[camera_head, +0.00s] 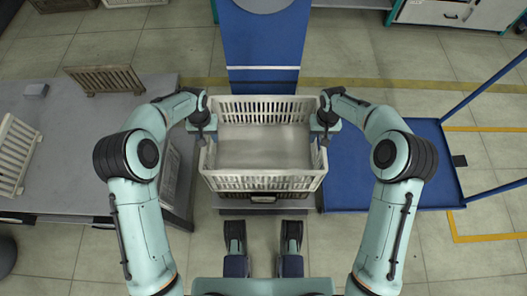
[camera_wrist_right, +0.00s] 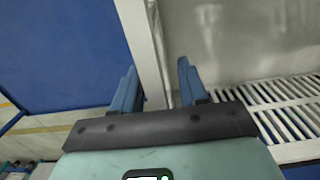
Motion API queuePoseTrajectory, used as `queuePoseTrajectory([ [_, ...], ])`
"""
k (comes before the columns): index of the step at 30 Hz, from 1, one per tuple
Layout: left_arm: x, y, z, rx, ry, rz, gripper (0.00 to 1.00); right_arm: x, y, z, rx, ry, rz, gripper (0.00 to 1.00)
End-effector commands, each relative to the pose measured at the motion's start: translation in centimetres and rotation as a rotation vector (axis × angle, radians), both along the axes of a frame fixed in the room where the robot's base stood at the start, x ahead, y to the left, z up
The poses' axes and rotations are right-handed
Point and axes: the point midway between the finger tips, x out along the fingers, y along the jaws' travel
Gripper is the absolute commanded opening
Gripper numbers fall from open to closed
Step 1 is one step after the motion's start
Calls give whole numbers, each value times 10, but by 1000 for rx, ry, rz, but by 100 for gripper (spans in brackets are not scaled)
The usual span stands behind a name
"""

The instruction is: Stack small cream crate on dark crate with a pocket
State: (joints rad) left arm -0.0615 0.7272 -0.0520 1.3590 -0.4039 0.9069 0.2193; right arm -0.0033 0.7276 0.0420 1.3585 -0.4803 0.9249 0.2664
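A cream crate (camera_head: 264,183) with slatted walls sits upright and empty in the middle of the head view. Below its near wall a strip of a dark crate (camera_head: 263,198) shows; the rest of it is hidden, so its pocket cannot be made out. My left gripper (camera_head: 203,133) is at the cream crate's left wall, its fingertips too small to judge. My right gripper (camera_head: 322,133) is at the right wall. In the right wrist view its two blue fingers (camera_wrist_right: 157,88) stand apart on either side of the cream wall (camera_wrist_right: 152,55), with a gap beside the right finger.
A grey table (camera_head: 75,130) at the left bears a brown slatted crate (camera_head: 104,79) and a cream crate (camera_head: 15,152). A blue platform (camera_head: 385,175) with rails lies to the right. A blue panel (camera_head: 264,45) stands behind the middle crate. Floor shows in front.

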Motion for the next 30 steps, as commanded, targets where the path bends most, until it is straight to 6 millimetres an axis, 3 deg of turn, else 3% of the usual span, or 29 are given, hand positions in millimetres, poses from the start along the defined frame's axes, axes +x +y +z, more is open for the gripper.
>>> queuePoseTrajectory([
  [8, 1, 0, 10, 0, -2, 0, 43, 0, 0, 0, 0, 0, 0, 43],
  [21, 5, 0, 96, -1, -4, 0, 43, 0, 0, 0, 0, 1, 0, 43],
  [30, 5, 0, 120, 0, 0, 0, 43, 1, 0, 4, 0, -1, 0, 43],
])
